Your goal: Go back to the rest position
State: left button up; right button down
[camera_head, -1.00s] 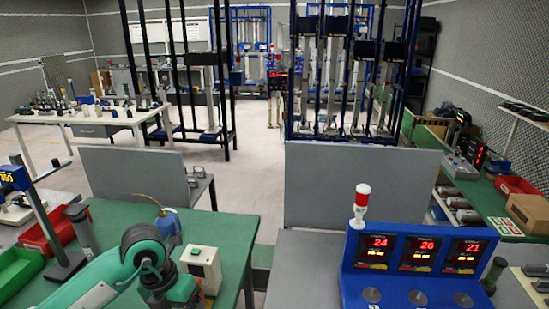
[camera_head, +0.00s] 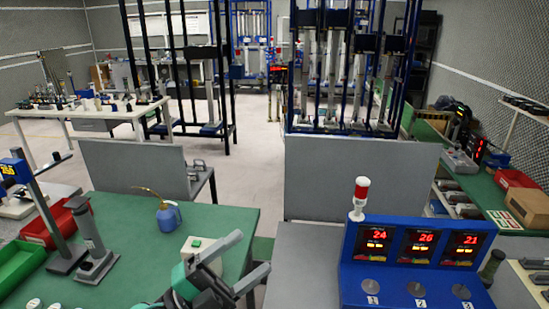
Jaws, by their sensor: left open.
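My left gripper (camera_head: 251,254) is at the bottom of the head view, at the right edge of the green-topped bench (camera_head: 125,207). Its two dark fingers are apart and nothing is between them. It partly covers a white box with a green button (camera_head: 197,246) on the bench. Most of my left arm is below the picture edge. My right gripper is not in view.
A blue oil can (camera_head: 169,214), a grey upright tool on a base (camera_head: 92,240) and red and green bins (camera_head: 20,262) are on the bench. A blue panel with red digits (camera_head: 413,270) and a beacon (camera_head: 360,197) stand right of the gripper.

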pick_arm(q)
jog(key=w+a+f+n+t+y, duration=0.25)
jog(key=a+n+t+y, duration=0.3)
jog(key=n+y, duration=0.3)
jog(key=w+a+f+n+t+y, duration=0.25)
jog(key=a+n+t+y, duration=0.35)
jog(key=n, duration=0.4)
jog(key=s+a+f+n+g+y, duration=0.2)
jog(key=a+f+n+g+y, duration=0.15)
jog(key=f, duration=0.45)
jog(key=s+a+f+n+g+y, duration=0.3)
jog(key=f+n+g+y, duration=0.1)
jog(key=f, duration=0.3)
jog(key=s+f+g, duration=1.1)
jog(key=s+f, duration=0.2)
jog(key=s, duration=0.5)
notch_tip(320, 180, down, 32)
jog(key=s+a+f+g, duration=0.2)
jog(key=s+a+f, duration=0.1)
jog(key=s+f, duration=1.6)
jog(key=shift+s+h, duration=0.3)
